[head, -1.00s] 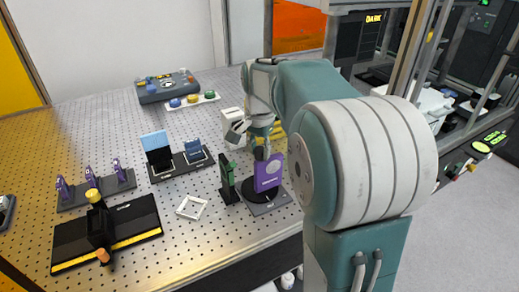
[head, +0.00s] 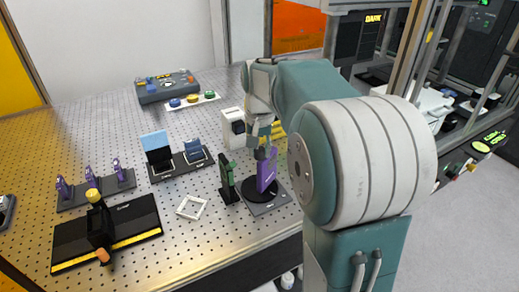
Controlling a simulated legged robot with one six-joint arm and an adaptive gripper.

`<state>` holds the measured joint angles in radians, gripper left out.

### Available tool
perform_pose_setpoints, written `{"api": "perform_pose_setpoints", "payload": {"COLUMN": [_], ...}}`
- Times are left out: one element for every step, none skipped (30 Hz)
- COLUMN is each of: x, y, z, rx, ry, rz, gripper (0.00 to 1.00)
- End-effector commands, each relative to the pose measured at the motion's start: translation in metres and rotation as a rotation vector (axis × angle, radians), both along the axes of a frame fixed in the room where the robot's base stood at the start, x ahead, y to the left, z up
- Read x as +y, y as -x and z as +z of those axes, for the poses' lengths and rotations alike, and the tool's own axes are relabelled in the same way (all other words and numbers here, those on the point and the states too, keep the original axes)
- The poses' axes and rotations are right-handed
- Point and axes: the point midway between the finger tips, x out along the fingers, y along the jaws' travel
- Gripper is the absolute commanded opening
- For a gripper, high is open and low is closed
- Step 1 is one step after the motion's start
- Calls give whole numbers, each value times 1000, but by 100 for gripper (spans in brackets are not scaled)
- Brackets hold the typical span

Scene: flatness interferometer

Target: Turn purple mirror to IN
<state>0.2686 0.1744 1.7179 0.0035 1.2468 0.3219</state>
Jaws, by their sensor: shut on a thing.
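The purple mirror (head: 267,172) stands upright on a round black turntable (head: 258,192) on a dark base plate near the table's right front edge. It is turned so that its face shows narrow and slanted. My gripper (head: 262,153) is above it, pointing down, with its jaws shut on the top of the purple mirror. My arm comes in from the right. The fingertips are small and partly hidden, and any IN mark on the base is too small to read.
A black upright plate with a green part (head: 228,182) stands close left of the mirror. A white square frame (head: 191,207) lies on the perforated table (head: 105,124). A white box (head: 232,128) stands behind. A black stage (head: 107,234) is at front left.

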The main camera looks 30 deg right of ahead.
Motion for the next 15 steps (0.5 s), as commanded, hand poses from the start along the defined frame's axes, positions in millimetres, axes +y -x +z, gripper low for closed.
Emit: {"api": "perform_pose_setpoints", "payload": {"x": [1, 1, 1, 1, 1, 1, 1, 1, 1, 1, 1, 1, 1, 1, 0], "y": [0, 0, 0, 0, 0, 0, 0, 0, 0, 0, 0, 0, 0, 0, 0], "z": [-2, -2, -2, -2, -2, -3, -3, -3, -3, -3, -3, -3, -3, -3, -3], "rx": [3, 3, 4, 4, 4, 4, 4, 5, 4, 4, 4, 4, 4, 5, 5], "ry": [-2, -2, -2, -2, -2, -2, -2, -3, -3, -3, -3, -3, -2, -3, -3], "rz": [35, 57, 85, 105, 125, 149, 166, 182, 201, 215, 226, 241, 250, 258, 268], "gripper": [0, 0, 0, 0, 0, 0, 0, 0, 0, 0, 0, 0, 0, 0, 0]}}
